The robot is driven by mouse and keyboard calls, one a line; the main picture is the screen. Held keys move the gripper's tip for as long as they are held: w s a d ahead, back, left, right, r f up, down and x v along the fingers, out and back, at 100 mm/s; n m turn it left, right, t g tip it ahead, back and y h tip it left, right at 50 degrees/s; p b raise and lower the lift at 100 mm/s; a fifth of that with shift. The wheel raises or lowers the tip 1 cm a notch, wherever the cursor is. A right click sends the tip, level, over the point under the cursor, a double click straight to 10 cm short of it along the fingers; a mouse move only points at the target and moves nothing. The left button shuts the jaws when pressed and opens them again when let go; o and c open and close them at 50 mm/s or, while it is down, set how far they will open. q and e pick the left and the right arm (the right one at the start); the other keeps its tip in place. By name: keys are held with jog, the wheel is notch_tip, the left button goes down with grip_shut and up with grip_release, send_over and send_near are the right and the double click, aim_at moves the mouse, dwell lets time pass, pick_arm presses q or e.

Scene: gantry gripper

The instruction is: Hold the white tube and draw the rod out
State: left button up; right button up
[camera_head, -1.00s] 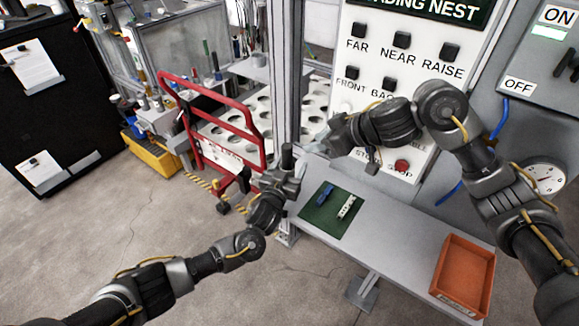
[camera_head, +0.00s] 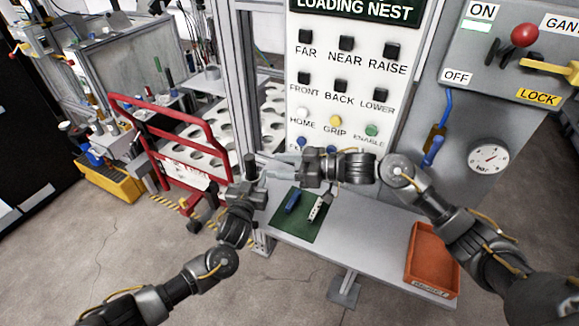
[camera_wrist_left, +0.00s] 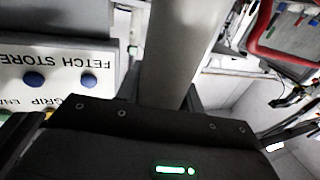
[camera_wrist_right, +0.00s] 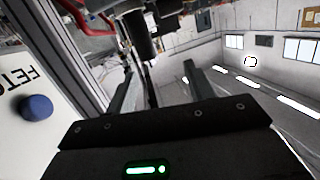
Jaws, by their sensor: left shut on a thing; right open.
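My left gripper (camera_head: 250,182) is shut on an upright tube (camera_head: 249,162), whose dark-looking upper end stands above the fingers. In the left wrist view, a pale grey column, seemingly the tube (camera_wrist_left: 168,55), rises between the fingers; its lower part is hidden by the gripper. My right gripper (camera_head: 268,161) is open and points left, with its fingertips close to the tube's upper end. In the right wrist view, a dark cylinder (camera_wrist_right: 140,38) shows beyond the open fingers (camera_wrist_right: 162,92). I cannot tell the rod apart from the tube.
A green mat (camera_head: 297,229) on the grey table (camera_head: 372,228) bears a blue piece (camera_head: 292,202) and a white piece (camera_head: 317,210). An orange bin (camera_head: 430,268) stands at the table's right end. The button panel (camera_head: 325,72), gantry post (camera_head: 243,80) and red rail (camera_head: 165,132) stand behind.

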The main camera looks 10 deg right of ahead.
aim_at(249, 156)
jog(key=shift+t+y, duration=0.5)
jog(key=shift+t, duration=0.4)
jog(key=x, duration=0.3)
jog(key=w+f+x, duration=0.1)
jog(key=x, duration=0.5)
jog(key=shift+w+f, duration=0.15)
jog(key=shift+w, duration=0.25)
grip_shut()
pick_arm(q)
jog(key=shift+f, duration=0.1)
pick_arm(e)
jog(key=shift+r, duration=1.8)
jog(key=shift+r, duration=1.35)
jog(key=shift+r, duration=0.1)
jog(key=shift+r, duration=1.35)
